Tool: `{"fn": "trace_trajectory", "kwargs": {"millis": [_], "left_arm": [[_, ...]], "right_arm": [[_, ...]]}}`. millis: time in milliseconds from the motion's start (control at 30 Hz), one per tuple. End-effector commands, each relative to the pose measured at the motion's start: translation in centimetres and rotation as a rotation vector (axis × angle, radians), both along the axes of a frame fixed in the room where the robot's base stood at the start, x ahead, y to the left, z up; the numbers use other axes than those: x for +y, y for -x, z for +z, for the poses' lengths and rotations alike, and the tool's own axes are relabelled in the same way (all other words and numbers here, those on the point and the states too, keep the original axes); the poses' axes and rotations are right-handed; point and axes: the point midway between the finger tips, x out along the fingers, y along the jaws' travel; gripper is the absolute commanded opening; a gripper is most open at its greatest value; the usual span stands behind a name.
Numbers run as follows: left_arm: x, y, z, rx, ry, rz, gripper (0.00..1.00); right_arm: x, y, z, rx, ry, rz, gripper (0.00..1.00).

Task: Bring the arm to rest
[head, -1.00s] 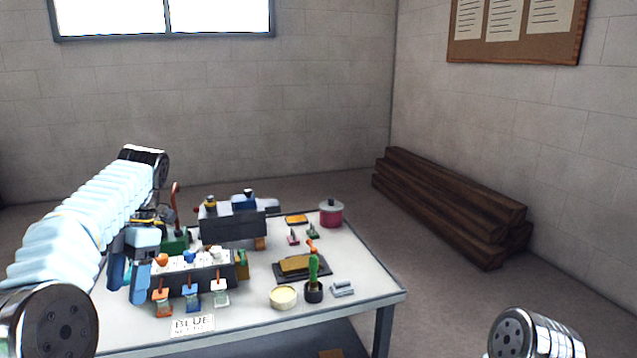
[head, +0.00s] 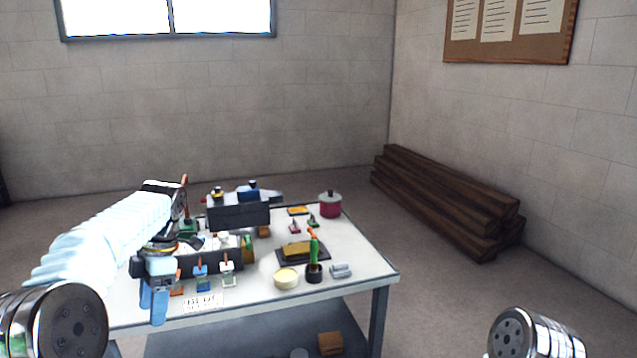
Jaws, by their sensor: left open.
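My left arm comes in from the left, over the left part of the table. Its gripper (head: 153,308) points down at the table's front left, in front of a dark rack (head: 190,267). The pale blue fingers are open with a narrow gap, and I see nothing held between them. The arm and gripper hide part of the rack and the tabletop behind. Of my right arm only a silver joint shows at the lower right; its gripper is out of view.
The white table (head: 355,260) carries a dark grey block (head: 238,215), a pink pot (head: 330,205), a cream round tin (head: 286,278), a green-handled brush (head: 314,262) and a white card (head: 203,302). Dark timbers (head: 440,200) lie along the right wall. Floor right of the table is clear.

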Motion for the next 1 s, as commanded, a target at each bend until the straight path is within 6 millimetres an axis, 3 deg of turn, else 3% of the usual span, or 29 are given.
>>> {"fn": "trace_trajectory", "kwargs": {"millis": [267, 467, 600, 733, 800, 900, 1000], "left_arm": [[-3.1, -1.8, -10.4, 0.001, 0.177, -0.399, 0.63], [-8.3, -0.3, -23.2, -0.048, 0.412, -0.887, 0.63], [-13.2, 3.8, -31.9, -0.146, 0.569, -1.263, 0.63], [-17.5, 10.0, -38.0, -0.269, 0.653, -1.604, 0.63], [-19.3, 13.6, -39.9, -0.331, 0.66, -1.774, 0.63], [-20.9, 17.9, -41.2, -0.392, 0.635, -1.969, 0.63], [-21.5, 20.5, -41.5, -0.418, 0.598, -2.097, 0.63]], "right_arm": [[0.0, 0.0, 0.0, 0.0, 0.0, 0.0, 0.0], [0.0, 0.0, 0.0, 0.0, 0.0, 0.0, 0.0], [0.0, 0.0, 0.0, 0.0, 0.0, 0.0, 0.0], [0.0, 0.0, 0.0, 0.0, 0.0, 0.0, 0.0], [0.0, 0.0, 0.0, 0.0, 0.0, 0.0, 0.0], [0.0, 0.0, 0.0, 0.0, 0.0, 0.0, 0.0], [0.0, 0.0, 0.0, 0.0, 0.0, 0.0, 0.0]]}}
